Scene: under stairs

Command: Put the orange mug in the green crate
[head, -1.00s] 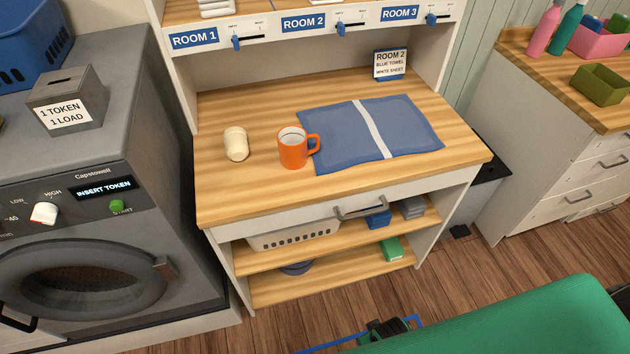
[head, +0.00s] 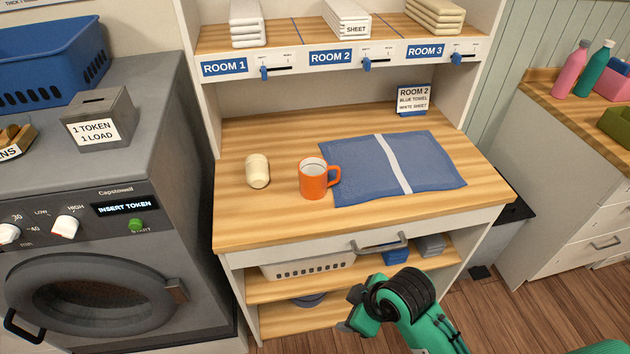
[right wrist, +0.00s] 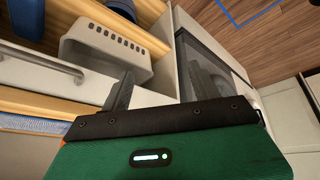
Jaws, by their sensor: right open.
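The orange mug (head: 313,181) stands upright on the wooden desk top, its handle to the right, touching or just overlapping the left edge of the folded blue towel. An olive-green open box (head: 617,126), the only green crate-like container I see, is on the right counter, cut off by the picture edge. My right gripper (head: 357,312) is in front of the desk's lower shelves, below the drawer handle and well apart from the mug. In the right wrist view its two fingers (right wrist: 162,88) are spread with nothing between them. My left gripper is not in view.
A cream cup-like object (head: 257,171) stands left of the mug. The blue towel (head: 430,160) covers the desk's right half. A drawer handle (head: 380,244) juts out in front. Bottles (head: 571,70) stand on the right counter. The desk's front left is clear.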

